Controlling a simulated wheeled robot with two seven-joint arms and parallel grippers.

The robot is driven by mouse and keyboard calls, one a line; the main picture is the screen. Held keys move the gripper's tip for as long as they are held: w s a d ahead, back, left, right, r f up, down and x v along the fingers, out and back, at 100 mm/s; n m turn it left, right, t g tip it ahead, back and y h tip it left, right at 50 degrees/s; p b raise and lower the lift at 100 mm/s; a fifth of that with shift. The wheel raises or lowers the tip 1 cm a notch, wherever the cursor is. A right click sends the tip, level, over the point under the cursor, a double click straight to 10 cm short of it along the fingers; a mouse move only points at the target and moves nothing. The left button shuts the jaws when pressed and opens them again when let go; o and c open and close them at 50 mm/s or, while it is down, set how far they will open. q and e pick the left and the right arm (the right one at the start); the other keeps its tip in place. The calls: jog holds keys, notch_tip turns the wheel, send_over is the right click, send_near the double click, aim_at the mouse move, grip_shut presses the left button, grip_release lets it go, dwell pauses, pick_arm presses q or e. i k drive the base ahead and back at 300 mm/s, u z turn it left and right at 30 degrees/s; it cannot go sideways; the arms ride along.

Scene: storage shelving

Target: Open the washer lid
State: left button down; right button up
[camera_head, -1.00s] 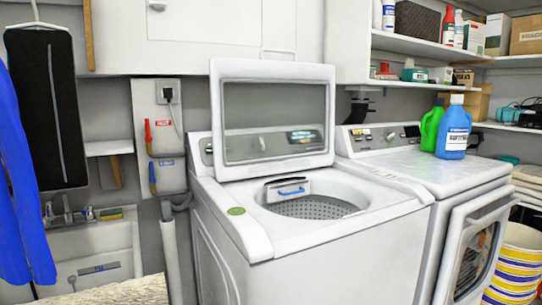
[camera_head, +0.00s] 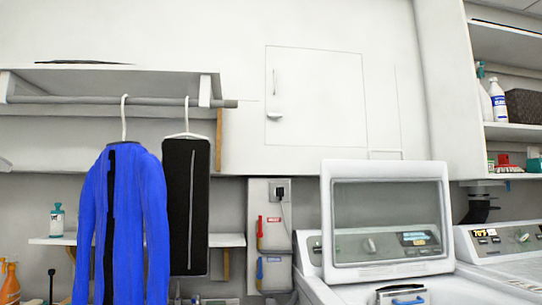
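The washer (camera_head: 325,293) stands at the lower right of the head view, cut off by the bottom edge. Its lid (camera_head: 388,219) is raised upright, with a grey window in a white frame. The control panel shows through the window. A small part of the washer's opening, with a blue-marked dispenser (camera_head: 408,300), shows at the bottom edge. The drum is out of view. Neither of my grippers is in view.
A second machine (camera_head: 505,245) stands to the right of the washer. A blue garment (camera_head: 125,225) and a black garment bag (camera_head: 187,205) hang from a rod at left. A wall shelf (camera_head: 228,240) is behind them. Shelves with bottles (camera_head: 498,100) are at far right.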

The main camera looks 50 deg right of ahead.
aim_at(331, 171)
jog(key=u, duration=1.75)
jog(key=k, duration=2.6)
jog(key=z, duration=1.45)
